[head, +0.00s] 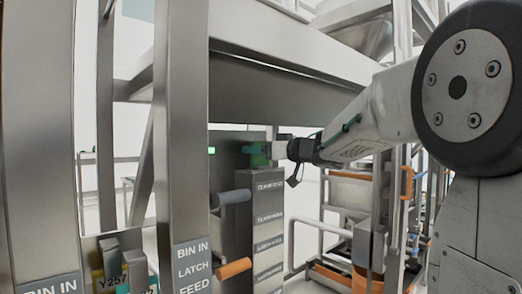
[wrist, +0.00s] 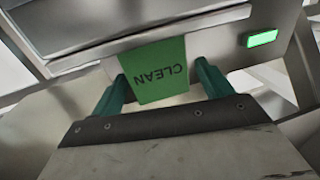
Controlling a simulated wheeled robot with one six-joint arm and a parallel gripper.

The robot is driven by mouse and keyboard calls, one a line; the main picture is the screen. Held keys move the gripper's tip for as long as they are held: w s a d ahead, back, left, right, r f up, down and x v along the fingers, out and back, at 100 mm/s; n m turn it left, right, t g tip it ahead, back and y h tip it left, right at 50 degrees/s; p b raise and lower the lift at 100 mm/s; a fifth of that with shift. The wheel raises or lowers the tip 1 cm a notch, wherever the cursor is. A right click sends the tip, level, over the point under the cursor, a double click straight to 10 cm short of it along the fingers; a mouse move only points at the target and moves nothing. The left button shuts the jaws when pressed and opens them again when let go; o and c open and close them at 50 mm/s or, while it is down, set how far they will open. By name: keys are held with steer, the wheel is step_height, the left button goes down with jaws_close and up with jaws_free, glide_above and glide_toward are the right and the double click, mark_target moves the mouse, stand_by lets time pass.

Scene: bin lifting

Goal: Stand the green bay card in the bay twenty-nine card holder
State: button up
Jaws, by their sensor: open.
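The green card (wrist: 155,74), marked CLEAN and upside down in the wrist view, lies between the two teal fingers of my gripper (wrist: 160,82). The fingers are open, one on either side of the card; no clear grip on it shows. In the head view my gripper (head: 266,150) is at the top of a grey labelled column, with a green patch of the card (head: 259,160) just below the fingers. The card's lower edge in the wrist view is near my gripper's dark palm. I cannot tell which part is the bay twenty-nine holder.
The grey labelled column (head: 268,225) has a grey handle (head: 232,197) and an orange handle (head: 234,268) beside it. A steel post (head: 182,130) stands to the left. A green lamp (wrist: 262,38) glows at right in the wrist view. Steel beams cross above my arm.

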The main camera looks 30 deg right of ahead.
steer(key=shift+r, duration=0.15)
steer(key=shift+s+d, duration=0.15)
steer(key=shift+s, duration=0.1)
steer(key=v, duration=1.1)
steer(key=shift+s, duration=0.25)
